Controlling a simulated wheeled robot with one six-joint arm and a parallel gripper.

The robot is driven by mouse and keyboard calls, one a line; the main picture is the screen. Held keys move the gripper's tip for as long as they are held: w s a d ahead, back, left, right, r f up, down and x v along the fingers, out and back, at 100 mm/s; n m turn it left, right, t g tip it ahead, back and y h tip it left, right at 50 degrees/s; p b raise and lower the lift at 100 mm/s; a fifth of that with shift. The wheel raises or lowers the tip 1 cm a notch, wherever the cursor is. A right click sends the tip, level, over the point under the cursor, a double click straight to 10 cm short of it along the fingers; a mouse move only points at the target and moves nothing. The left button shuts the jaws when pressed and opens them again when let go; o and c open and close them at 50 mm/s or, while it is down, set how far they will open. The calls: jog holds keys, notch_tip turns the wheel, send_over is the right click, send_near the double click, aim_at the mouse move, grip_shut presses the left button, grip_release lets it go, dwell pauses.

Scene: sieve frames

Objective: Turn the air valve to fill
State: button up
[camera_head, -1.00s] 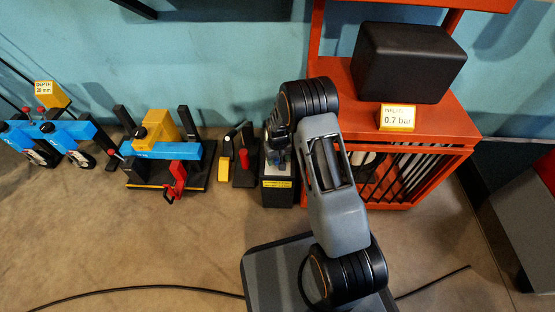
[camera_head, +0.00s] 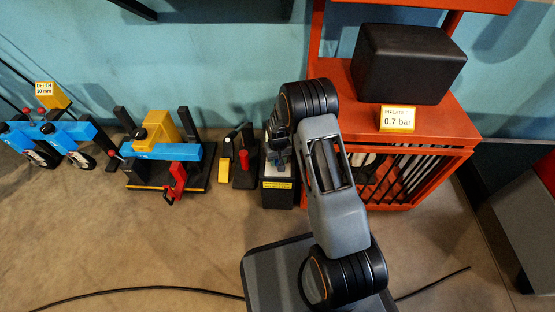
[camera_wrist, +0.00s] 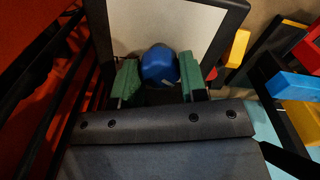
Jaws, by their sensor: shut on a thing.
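The air valve's blue knob (camera_wrist: 160,66) shows in the wrist view, in front of a pale panel (camera_wrist: 205,25) with a dark frame. My gripper (camera_wrist: 160,80) has its two green finger pads on either side of the knob and is shut on it. In the head view the valve's dark box (camera_head: 277,192) with a yellow label stands left of the orange rack. My arm covers part of the box there, and the fingertips are hard to make out. The knob's marks and pointer cannot be read.
An orange rack (camera_head: 440,125) with a black block (camera_head: 408,62) and a sign reading 0.7 bar (camera_head: 397,119) stands close on the right. A small stand with a red handle (camera_head: 243,160) and a blue-yellow clamp frame (camera_head: 165,150) stand to the left. The floor in front is mostly clear.

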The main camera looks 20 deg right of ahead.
jog(key=m+p, duration=0.1)
jog(key=m, duration=0.2)
jog(key=shift+m, duration=0.4)
jog(key=m+p, duration=0.1)
jog(key=m, duration=0.2)
jog(key=shift+m, duration=0.3)
jog(key=m+p, duration=0.1)
jog(key=m, duration=1)
jog(key=shift+m, duration=0.4)
jog(key=shift+m+p, duration=0.35)
jog(key=shift+m, duration=1.65)
jog(key=shift+w+a, duration=0.1)
jog(key=o, duration=0.7)
jog(key=shift+o, duration=1.1)
jog(key=shift+m, duration=0.3)
